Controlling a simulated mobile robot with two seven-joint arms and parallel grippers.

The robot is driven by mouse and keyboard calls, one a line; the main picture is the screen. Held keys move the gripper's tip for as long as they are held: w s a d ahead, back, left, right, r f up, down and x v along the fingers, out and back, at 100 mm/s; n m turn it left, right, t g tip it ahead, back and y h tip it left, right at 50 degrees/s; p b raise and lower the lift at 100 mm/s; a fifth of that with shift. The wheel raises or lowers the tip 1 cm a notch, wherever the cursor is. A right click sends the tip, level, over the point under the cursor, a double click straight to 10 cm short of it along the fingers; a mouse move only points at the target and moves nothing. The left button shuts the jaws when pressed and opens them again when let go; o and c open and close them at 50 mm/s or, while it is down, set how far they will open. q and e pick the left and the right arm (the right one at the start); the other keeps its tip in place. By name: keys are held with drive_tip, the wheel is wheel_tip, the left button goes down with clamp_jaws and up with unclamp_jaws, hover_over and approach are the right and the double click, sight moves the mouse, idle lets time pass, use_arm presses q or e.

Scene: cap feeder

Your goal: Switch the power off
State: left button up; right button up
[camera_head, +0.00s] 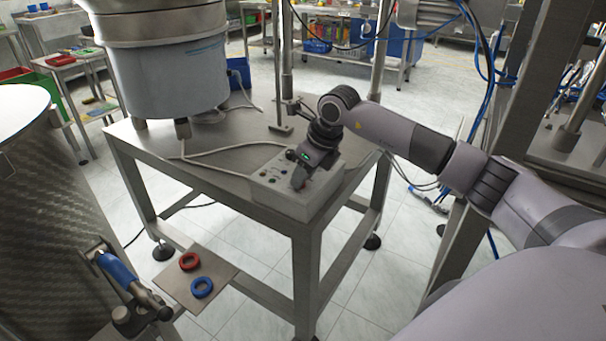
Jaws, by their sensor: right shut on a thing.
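A grey control box (283,197) with several small knobs and buttons on its face sits at the front right corner of the metal table (228,161). My right arm reaches in from the right, and my right gripper (299,183) points down onto the right part of the box's sloped face. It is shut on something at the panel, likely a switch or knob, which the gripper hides. Whether the power is on or off cannot be told. My left gripper is not in view.
A large steel bowl feeder (170,70) stands on the table's left part, with cables running to the box. At lower left are a blue-handled clamp (117,270) and a plate (222,270) with a red ring (189,261) and a blue ring (202,287). A metal frame stands at right.

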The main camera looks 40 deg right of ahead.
drive_tip(key=n, duration=0.2)
drive_tip(key=n+y, duration=0.1)
drive_tip(key=n, duration=0.1)
drive_tip(key=n+g+y, duration=0.1)
drive_tip(key=shift+w+d+r+n, duration=0.1)
drive_tip(key=shift+w+d+n, duration=0.2)
drive_tip(key=shift+n, duration=0.1)
idle(0.4)
drive_tip(key=o, duration=1.1)
drive_tip(key=shift+c, duration=0.2)
drive_tip(key=shift+s, duration=0.1)
drive_tip(key=v, duration=0.7)
